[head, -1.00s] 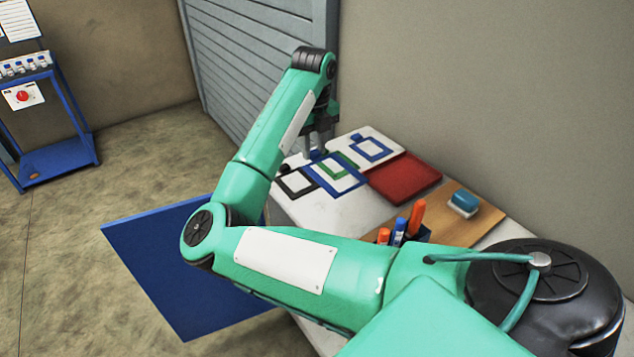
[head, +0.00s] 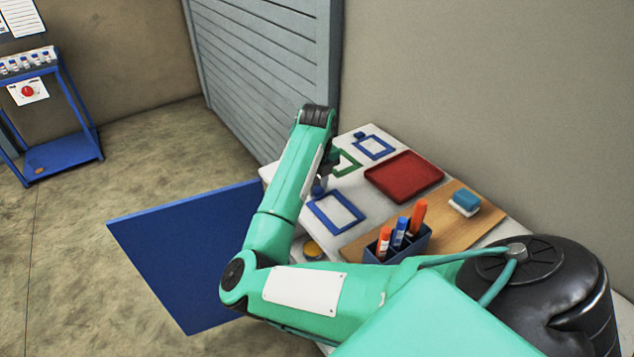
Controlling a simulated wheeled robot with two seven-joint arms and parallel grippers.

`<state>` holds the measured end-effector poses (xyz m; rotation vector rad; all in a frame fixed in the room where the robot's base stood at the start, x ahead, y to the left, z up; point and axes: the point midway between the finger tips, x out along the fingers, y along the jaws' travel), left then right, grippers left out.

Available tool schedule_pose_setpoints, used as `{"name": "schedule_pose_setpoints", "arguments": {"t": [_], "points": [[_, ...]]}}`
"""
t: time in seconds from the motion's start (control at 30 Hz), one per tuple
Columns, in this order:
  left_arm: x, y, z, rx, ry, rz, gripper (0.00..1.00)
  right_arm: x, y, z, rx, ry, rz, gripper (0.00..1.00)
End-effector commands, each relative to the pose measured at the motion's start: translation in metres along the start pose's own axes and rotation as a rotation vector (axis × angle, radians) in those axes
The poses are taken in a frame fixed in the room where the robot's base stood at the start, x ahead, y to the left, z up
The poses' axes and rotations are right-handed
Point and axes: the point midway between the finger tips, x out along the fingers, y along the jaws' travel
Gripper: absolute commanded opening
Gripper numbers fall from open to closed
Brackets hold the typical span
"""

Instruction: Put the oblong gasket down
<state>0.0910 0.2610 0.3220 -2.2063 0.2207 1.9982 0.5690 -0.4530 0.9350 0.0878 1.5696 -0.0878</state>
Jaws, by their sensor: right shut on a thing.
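My right gripper (head: 323,178) is over the white table (head: 380,190), partly hidden by my own forearm. It is shut on the small blue knob (head: 318,189) of a blue rectangular frame, which I take for the oblong gasket (head: 350,209). The gasket lies flat, close over the white surface; I cannot tell whether it touches. Its left edge is near my forearm. A green frame (head: 350,169) is partly hidden behind the gripper, and another blue frame (head: 387,151) with a knob lies farther back. My left gripper is not in view.
A red tray (head: 404,176) lies right of the frames. A dark holder with markers (head: 404,247) and a blue-and-white eraser (head: 465,202) are on a brown board. A yellow-topped round thing (head: 313,248) is beside my forearm. A blue panel (head: 190,260) is at the left.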

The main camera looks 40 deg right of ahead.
Motion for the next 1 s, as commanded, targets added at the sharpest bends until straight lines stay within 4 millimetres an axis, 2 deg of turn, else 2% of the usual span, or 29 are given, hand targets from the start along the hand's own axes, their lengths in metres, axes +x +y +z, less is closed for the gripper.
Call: {"name": "schedule_pose_setpoints", "arguments": {"t": [0.23,0.27,0.37,0.77,0.87,1.0], "points": [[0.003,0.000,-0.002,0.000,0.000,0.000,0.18,0.003,0.000,0.000,0.000,0.000,0.000,0.08],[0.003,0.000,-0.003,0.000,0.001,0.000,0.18,0.003,0.000,0.000,-0.001,0.000,0.000,0.32],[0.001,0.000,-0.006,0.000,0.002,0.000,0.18,0.002,0.000,0.000,-0.001,0.000,0.000,0.51],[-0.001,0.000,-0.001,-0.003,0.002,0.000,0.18,-0.004,0.000,0.001,0.000,-0.002,-0.001,0.52],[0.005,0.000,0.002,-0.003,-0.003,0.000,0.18,-0.017,0.000,0.001,-0.001,-0.005,-0.001,0.52],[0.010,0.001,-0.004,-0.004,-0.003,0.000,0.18,-0.048,-0.001,0.001,0.001,-0.008,-0.001,0.52]]}}
